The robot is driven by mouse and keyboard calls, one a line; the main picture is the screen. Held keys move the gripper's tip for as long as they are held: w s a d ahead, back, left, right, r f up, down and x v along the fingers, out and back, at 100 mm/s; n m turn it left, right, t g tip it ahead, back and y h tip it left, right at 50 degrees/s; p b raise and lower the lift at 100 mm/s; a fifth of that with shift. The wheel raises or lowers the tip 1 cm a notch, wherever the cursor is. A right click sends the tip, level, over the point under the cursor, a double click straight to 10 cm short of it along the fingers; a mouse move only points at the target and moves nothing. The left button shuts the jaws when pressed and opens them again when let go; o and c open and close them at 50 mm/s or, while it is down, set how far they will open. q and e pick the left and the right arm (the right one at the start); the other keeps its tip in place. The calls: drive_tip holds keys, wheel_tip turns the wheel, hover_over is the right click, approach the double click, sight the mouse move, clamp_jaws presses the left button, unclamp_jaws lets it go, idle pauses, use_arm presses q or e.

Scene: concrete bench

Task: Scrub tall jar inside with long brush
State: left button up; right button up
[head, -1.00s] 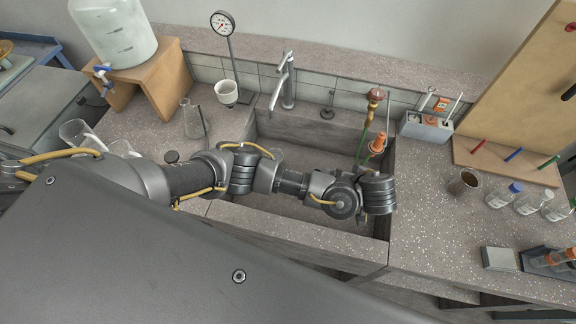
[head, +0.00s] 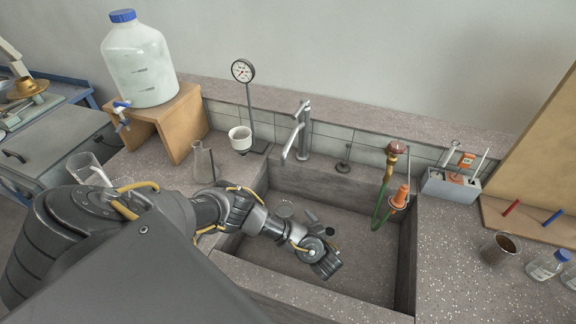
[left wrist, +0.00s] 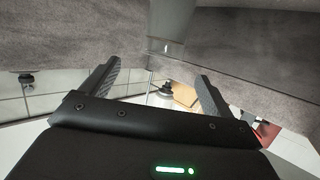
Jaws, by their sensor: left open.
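My left gripper (head: 320,226) is low over the sink basin (head: 365,265), at the end of my arm coming in from the left. In the left wrist view its two fingers (left wrist: 158,85) are spread apart with nothing held between them. A clear, tall glass vessel (head: 84,170) stands on the left, partly hidden by my arm; I cannot tell for sure that it is the jar. A grey caddy (head: 436,187) at the right holds thin upright handles; I cannot tell whether one is the long brush. My right gripper is not in view.
A tap (head: 302,130) stands behind the sink. A brown-filled beaker (head: 498,249) is right.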

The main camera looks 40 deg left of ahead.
sight(281, 204)
use_arm(q)
drive_tip(key=a+b, duration=0.1)
drive_tip(key=w+a+f+b, duration=0.1)
drive_tip(key=a+f+b, duration=0.1)
drive_tip(key=shift+w+b, duration=0.25)
drive_tip(key=shift+b, duration=0.1)
drive_tip(key=shift+w+a+b, duration=0.3)
drive_tip(key=shift+a+b, duration=0.25)
drive_tip(key=shift+a, duration=0.05)
drive_tip(key=shift+b+x, duration=0.7)
drive_tip(key=shift+x, duration=0.05)
drive_tip(key=shift+p+x, duration=0.5)
drive_tip(key=shift+x, duration=1.35)
drive_tip(key=shift+s+a, duration=0.1)
drive_tip(key=shift+s, duration=0.05)
drive_tip(key=shift+c, duration=0.3)
